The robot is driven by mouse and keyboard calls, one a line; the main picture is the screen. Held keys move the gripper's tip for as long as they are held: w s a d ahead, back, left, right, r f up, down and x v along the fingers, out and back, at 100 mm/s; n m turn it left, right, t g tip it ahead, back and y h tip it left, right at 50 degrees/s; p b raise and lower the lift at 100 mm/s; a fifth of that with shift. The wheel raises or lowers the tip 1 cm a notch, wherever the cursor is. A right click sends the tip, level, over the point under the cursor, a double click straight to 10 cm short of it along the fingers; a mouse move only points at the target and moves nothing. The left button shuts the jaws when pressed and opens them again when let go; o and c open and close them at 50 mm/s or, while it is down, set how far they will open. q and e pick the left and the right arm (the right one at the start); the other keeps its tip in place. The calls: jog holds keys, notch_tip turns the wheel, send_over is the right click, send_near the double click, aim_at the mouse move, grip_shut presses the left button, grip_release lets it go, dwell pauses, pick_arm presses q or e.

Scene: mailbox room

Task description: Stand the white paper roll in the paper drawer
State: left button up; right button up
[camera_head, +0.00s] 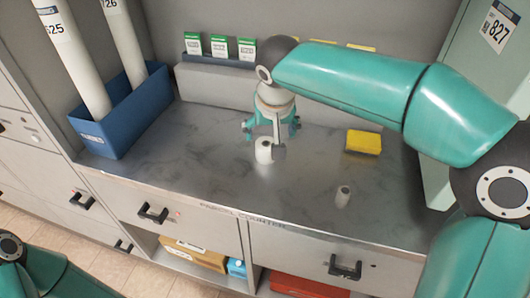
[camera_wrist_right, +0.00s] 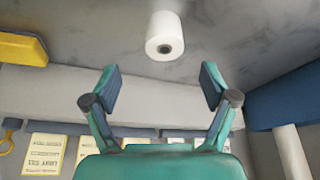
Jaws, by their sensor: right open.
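A white paper roll (camera_head: 264,151) stands upright on the grey counter, just in front of my right gripper (camera_head: 272,127). In the right wrist view the same roll (camera_wrist_right: 165,37) shows its round end with a dark centre hole, beyond the two spread fingertips (camera_wrist_right: 161,88). The right gripper is open and empty, and the roll looks apart from its fingers. Closed drawer fronts sit under the counter, one at left (camera_head: 135,208) and one at right (camera_head: 300,252). I cannot tell which is the paper drawer. The left gripper is out of view.
A yellow block (camera_head: 363,142) lies at the right. A blue bin (camera_head: 130,112) with long tubes stands at the left. Green-topped boxes (camera_head: 219,45) line the back ledge. The counter's (camera_head: 200,150) left-middle is clear.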

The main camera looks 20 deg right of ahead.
aim_at(266, 144)
jog(key=shift+w+a+b+x, duration=0.1)
jog(key=shift+a+b+x, duration=0.05)
jog(key=shift+x, duration=1.7)
jog(key=shift+w+a+b+x, duration=0.1)
jog(key=shift+a+b+x, duration=0.05)
jog(key=shift+x, duration=1.7)
jog(key=shift+r, duration=0.1)
jog(key=c, duration=1.4)
jog(key=shift+r, duration=0.1)
